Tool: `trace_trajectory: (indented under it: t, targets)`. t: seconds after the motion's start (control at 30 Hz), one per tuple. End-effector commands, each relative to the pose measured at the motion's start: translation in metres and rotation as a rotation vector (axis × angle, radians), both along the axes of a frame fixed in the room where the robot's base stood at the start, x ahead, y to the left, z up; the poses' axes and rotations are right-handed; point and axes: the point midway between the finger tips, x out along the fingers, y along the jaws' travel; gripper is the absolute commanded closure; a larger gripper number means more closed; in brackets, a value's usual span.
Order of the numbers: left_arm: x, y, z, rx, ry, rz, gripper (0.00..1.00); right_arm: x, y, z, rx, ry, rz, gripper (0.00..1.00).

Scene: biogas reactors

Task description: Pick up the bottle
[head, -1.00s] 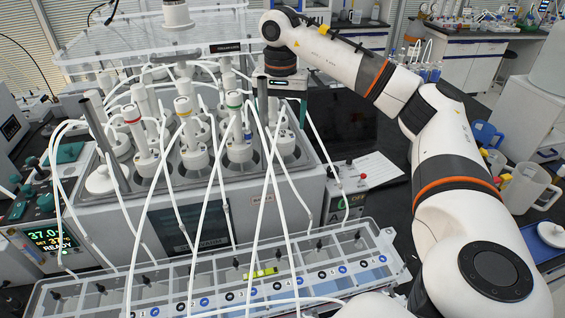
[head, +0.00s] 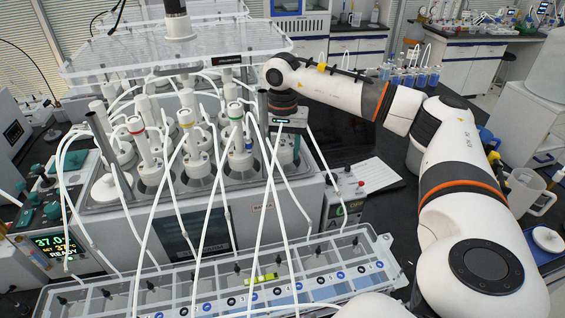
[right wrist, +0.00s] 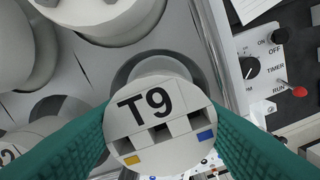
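A grey-white bottle with a round cap marked T9 (right wrist: 158,118) stands upright in a hole of the reactor block, centred in the right wrist view. The teal fingers of my right gripper (right wrist: 160,112) stand on both sides of its cap, close to the edges. The gripper looks open around the cap; contact is unclear. In the head view my right gripper (head: 289,143) points down at the block's right end, and the bottle there is largely hidden. My left gripper is not in view.
Other capped bottles with white tubes (head: 240,150) crowd the block to the left. A clear plate (head: 175,55) hangs above. A control box (head: 345,197) stands close on the right. A compartmented clear tray (head: 372,240) lies in front.

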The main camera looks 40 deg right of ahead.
Motion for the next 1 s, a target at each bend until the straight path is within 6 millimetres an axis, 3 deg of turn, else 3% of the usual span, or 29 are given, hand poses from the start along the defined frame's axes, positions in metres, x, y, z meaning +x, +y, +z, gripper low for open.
trace_trajectory:
  t: [0.03,0.27,0.73,1.0]
  targets:
    - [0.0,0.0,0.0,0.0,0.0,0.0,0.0,0.0,0.0,0.0,0.0,0.0,0.0,0.65]
    - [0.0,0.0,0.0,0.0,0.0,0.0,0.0,0.0,0.0,0.0,0.0,0.0,0.0,1.0]
    - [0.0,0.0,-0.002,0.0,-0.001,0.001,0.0,0.001,0.0,0.006,0.0,-0.004,-0.001,1.0]
    - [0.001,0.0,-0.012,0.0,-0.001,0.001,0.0,0.001,0.0,0.035,0.001,-0.008,-0.001,1.0]
